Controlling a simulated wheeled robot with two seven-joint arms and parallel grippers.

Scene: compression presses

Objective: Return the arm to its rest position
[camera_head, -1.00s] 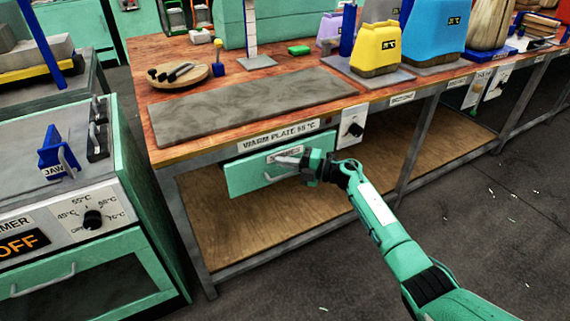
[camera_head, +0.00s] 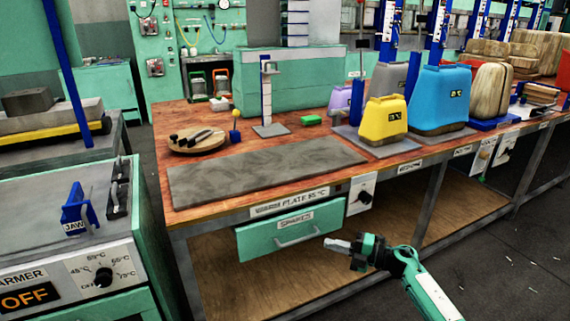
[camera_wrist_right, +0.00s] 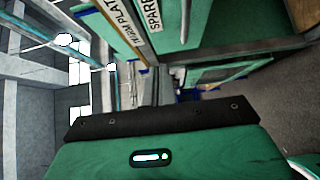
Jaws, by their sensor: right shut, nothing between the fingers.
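My right gripper (camera_head: 338,245) is shut and empty. In the head view it is in front of the bench, just right of and below the green drawer (camera_head: 268,237) marked SPARES. It looks apart from the drawer handle (camera_head: 297,238). The drawer is under the grey warm plate (camera_head: 265,170). In the right wrist view the green drawer front (camera_wrist_right: 172,12) and the label strip (camera_wrist_right: 122,22) show at the top, beyond my wrist housing; the fingertips are not clear there. My left gripper is not in view.
The wooden bench (camera_head: 180,215) has a lower shelf (camera_head: 245,285). Yellow (camera_head: 385,118) and blue (camera_head: 437,98) bags stand on top. A warmer cabinet (camera_head: 70,265) reading OFF stands at the left. The grey floor (camera_head: 500,275) at the right is clear.

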